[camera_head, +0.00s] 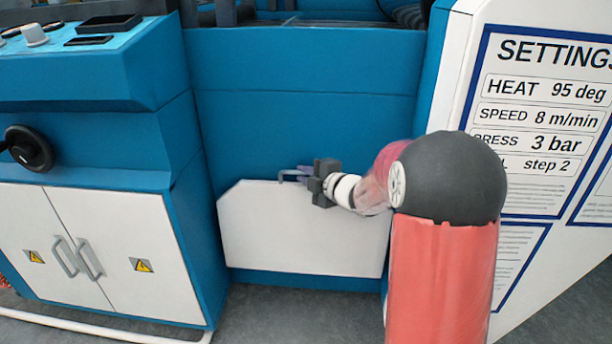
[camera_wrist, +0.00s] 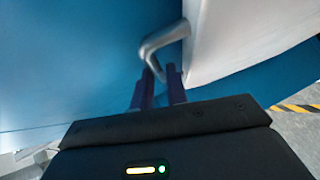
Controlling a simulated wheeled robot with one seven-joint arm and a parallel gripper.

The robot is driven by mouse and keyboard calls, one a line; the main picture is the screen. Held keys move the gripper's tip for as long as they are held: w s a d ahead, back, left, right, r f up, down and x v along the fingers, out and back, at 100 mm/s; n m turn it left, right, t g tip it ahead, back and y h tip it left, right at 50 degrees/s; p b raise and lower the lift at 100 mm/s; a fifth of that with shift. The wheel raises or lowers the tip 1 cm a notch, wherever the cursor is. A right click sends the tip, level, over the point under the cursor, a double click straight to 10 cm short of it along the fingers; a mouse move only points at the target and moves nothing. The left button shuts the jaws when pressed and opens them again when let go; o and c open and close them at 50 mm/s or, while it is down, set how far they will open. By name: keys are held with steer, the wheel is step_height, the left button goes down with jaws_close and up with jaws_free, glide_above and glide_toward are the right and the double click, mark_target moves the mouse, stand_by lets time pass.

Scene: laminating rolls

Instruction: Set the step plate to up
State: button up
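The step plate (camera_head: 300,235) is a white panel with cut upper corners, low on the blue machine front. It looks close to upright, but its exact tilt is hard to tell. A grey bent handle (camera_head: 290,174) stands at its top edge; it also shows in the wrist view (camera_wrist: 165,38). My gripper (camera_head: 303,174) is at this handle, reaching in from the right. In the wrist view its two purple fingers (camera_wrist: 159,80) stand close together with the handle's bar between them, so it appears shut on the handle. My arm hides the plate's right part.
A white cabinet (camera_head: 105,250) with handles and a black handwheel (camera_head: 30,148) stands at the left. A settings board (camera_head: 545,110) is on the right, partly behind my arm. Grey floor (camera_head: 290,310) lies free below the plate.

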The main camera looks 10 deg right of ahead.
jaws_close()
steer(key=s+b, duration=0.1)
steer(key=b, duration=0.1)
steer(key=s+b, duration=0.1)
steer(key=shift+s+a+t+b, duration=0.1)
steer(key=shift+a+t+b, duration=0.2)
steer(key=shift+a+b, duration=0.05)
steer(key=shift+f, duration=0.1)
